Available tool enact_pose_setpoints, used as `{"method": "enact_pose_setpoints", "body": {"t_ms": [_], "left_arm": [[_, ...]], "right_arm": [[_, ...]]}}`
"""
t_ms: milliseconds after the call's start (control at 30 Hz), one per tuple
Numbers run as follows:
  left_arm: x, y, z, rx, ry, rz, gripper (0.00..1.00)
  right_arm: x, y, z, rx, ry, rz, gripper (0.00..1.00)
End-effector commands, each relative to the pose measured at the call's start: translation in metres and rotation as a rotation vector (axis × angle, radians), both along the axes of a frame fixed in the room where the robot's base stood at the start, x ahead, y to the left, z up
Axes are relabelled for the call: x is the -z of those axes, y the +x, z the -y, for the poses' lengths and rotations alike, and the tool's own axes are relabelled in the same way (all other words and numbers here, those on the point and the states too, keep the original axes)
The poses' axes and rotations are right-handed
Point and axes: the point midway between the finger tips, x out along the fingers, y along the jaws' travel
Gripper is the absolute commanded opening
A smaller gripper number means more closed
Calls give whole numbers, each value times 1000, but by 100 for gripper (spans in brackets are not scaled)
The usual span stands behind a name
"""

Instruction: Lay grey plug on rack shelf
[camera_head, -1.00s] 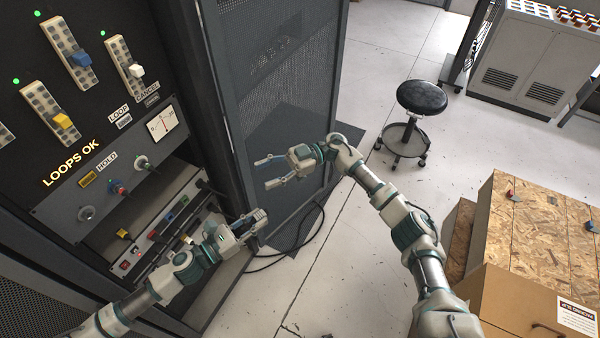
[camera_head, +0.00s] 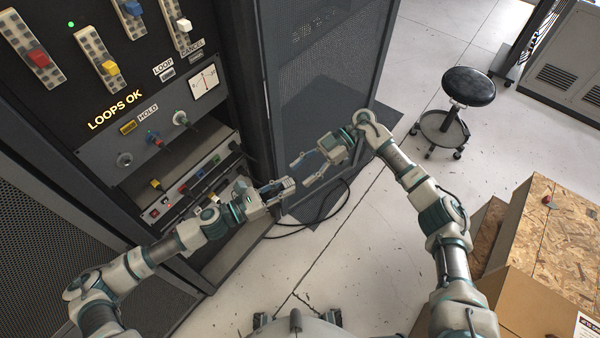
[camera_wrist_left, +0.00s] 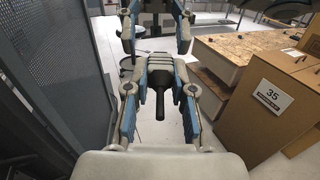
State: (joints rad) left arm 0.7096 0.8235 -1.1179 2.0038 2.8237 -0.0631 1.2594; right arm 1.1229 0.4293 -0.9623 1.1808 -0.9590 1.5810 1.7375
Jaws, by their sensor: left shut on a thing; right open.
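In the left wrist view, the plug (camera_wrist_left: 160,62) looks ribbed and pale grey, with a black stem pointing back between the fingers of my left gripper (camera_wrist_left: 160,75). My right gripper (camera_head: 302,172) is open and empty, just right of the plug and facing it. Its spread fingers (camera_wrist_left: 157,25) appear beyond the plug in the left wrist view. The rack shelf (camera_head: 226,256) is a grey surface low in the rack, partly hidden behind my left arm.
Above the shelf, a panel strip (camera_head: 160,208) holds several coloured plugs. A mesh rack door (camera_head: 325,90) stands behind the grippers. Black cables (camera_head: 325,222) lie on the floor. A stool (camera_head: 467,88) and wooden crates (camera_head: 560,230) are at right.

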Motion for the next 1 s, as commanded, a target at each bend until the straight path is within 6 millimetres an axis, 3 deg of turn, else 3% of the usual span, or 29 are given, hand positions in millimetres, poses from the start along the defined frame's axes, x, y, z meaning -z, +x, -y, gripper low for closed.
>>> {"method": "enact_pose_setpoints", "body": {"t_ms": [200, 467, 567, 700, 800, 833, 933, 1000], "left_arm": [[0, 0, 0, 0, 0, 0, 0], [0, 0, 0, 0, 0, 0, 0], [0, 0, 0, 0, 0, 0, 0], [0, 0, 0, 0, -1, 0, 0], [0, -1, 1, 2, -1, 0, 0], [-1, -1, 1, 3, -1, 1, 26], [-1, -1, 1, 4, -2, 1, 51], [-1, -1, 1, 3, -2, 1, 53]], "right_arm": [[6, -8, -13, -1, 1, 2, 54], [7, -8, -14, 1, 1, 1, 54], [7, -8, -14, 1, 1, 1, 34], [7, -8, -14, 1, 2, 1, 0], [7, -8, -15, 1, 2, 1, 0], [6, -8, -15, 1, 2, 1, 0], [6, -8, -15, 1, 2, 2, 0], [6, -8, -15, 0, 2, 1, 0]]}}
